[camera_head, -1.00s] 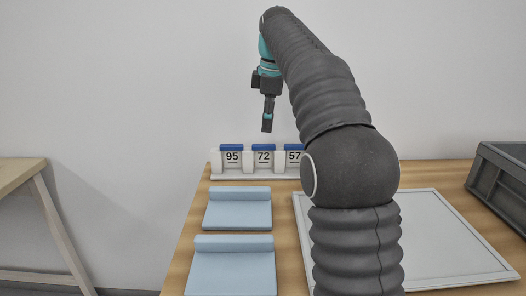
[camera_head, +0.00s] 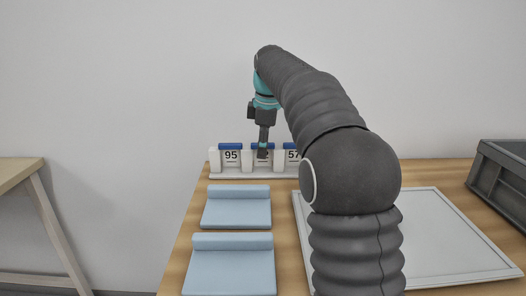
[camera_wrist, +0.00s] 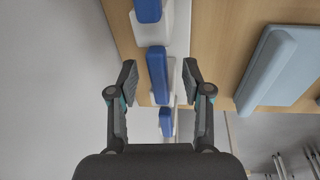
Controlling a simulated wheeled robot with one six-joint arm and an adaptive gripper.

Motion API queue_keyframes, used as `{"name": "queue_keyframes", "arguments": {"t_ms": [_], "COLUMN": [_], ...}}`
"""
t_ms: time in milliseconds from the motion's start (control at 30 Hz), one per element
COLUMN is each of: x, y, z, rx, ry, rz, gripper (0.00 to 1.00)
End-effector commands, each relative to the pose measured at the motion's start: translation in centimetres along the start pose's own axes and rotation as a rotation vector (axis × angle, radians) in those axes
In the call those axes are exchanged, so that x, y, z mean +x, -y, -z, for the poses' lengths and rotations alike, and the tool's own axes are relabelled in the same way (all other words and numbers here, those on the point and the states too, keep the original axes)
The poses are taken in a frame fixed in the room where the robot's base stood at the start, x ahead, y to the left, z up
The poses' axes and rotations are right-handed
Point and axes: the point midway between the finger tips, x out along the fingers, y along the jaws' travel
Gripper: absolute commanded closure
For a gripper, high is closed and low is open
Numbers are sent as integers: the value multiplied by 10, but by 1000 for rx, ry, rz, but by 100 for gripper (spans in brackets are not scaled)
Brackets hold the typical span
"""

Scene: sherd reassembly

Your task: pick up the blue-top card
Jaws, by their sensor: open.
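Several white cards with blue tops stand in a white rack (camera_head: 228,175) at the table's back left. The left card (camera_head: 231,157) reads 95. The middle card (camera_head: 255,146) is partly covered by my gripper (camera_head: 263,152); its number is mostly hidden. The right card (camera_head: 292,156) reads 57 and is partly behind my arm. In the wrist view my gripper (camera_wrist: 159,68) is open, with one finger on each side of the middle card's blue top (camera_wrist: 158,76). Both fingers appear apart from it. Other blue tops show above (camera_wrist: 148,10) and below (camera_wrist: 166,123) it.
Two light-blue padded rests (camera_head: 236,211) (camera_head: 232,273) lie in front of the rack. A pale framed board (camera_head: 440,235) lies right of them, partly behind my arm. A grey crate (camera_head: 500,185) stands at the far right. A wall is close behind the rack.

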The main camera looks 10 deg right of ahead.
Motion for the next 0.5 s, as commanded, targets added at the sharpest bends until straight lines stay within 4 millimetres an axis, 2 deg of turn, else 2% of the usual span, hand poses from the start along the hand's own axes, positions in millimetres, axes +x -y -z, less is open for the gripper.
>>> {"name": "queue_keyframes", "arguments": {"t_ms": [67, 200, 267, 500], "x": [0, 0, 0, 0], "y": [0, 0, 0, 0], "z": [0, 0, 0, 0], "rx": [0, 0, 0, 0], "ry": [0, 0, 0, 0], "rz": [0, 0, 0, 0], "gripper": [51, 86, 100, 100]}}
